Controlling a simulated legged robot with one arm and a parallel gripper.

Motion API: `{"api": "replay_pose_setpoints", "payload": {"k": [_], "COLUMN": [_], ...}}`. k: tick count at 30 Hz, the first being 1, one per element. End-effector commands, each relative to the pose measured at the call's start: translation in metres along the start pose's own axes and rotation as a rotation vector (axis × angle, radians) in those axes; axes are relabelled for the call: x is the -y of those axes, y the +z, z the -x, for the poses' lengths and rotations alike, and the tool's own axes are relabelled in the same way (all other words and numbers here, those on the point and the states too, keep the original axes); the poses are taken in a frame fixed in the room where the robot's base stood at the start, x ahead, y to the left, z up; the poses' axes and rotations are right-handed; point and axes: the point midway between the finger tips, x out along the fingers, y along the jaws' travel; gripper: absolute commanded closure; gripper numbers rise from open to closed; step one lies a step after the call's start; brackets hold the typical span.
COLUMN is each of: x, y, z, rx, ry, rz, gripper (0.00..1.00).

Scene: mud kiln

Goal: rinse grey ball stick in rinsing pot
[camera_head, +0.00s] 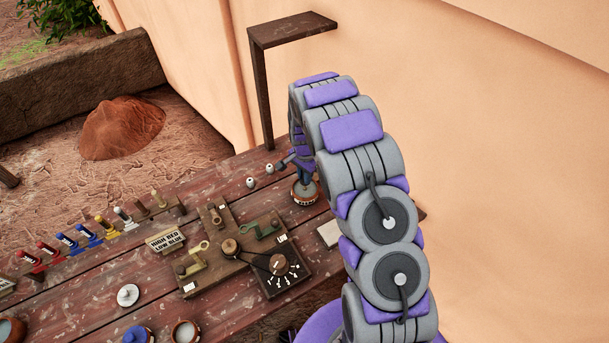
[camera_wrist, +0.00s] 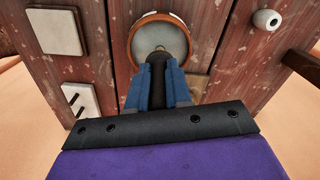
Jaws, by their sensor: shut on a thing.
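My gripper (camera_head: 293,163) is at the far right part of the table, above a small round brown pot (camera_head: 304,202). In the wrist view, its blue fingers (camera_wrist: 160,88) are shut on the dark handle of a stick (camera_wrist: 157,61). The stick points down over the pot (camera_wrist: 132,50), which has an orange-brown rim and a pale grey inside. The stick's lower end is hidden behind its handle, so I cannot tell its ball's colour or whether it touches the inside.
A wooden post with a flat top (camera_head: 292,29) stands close behind my arm. A wooden device with a dial (camera_head: 281,267) and a sign (camera_head: 165,241) are to the left. A rack holds several coloured sticks. Two small white knobs (camera_head: 250,182) lie near the pot.

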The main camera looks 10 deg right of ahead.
Motion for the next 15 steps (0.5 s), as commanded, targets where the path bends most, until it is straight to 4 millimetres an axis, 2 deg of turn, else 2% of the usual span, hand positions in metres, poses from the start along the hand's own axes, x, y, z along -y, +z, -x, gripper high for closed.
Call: {"api": "replay_pose_setpoints", "payload": {"k": [15], "x": [0.0], "y": [0.0], "z": [0.034], "rx": [0.0], "ry": [0.0], "rz": [0.0], "gripper": [1.0]}}
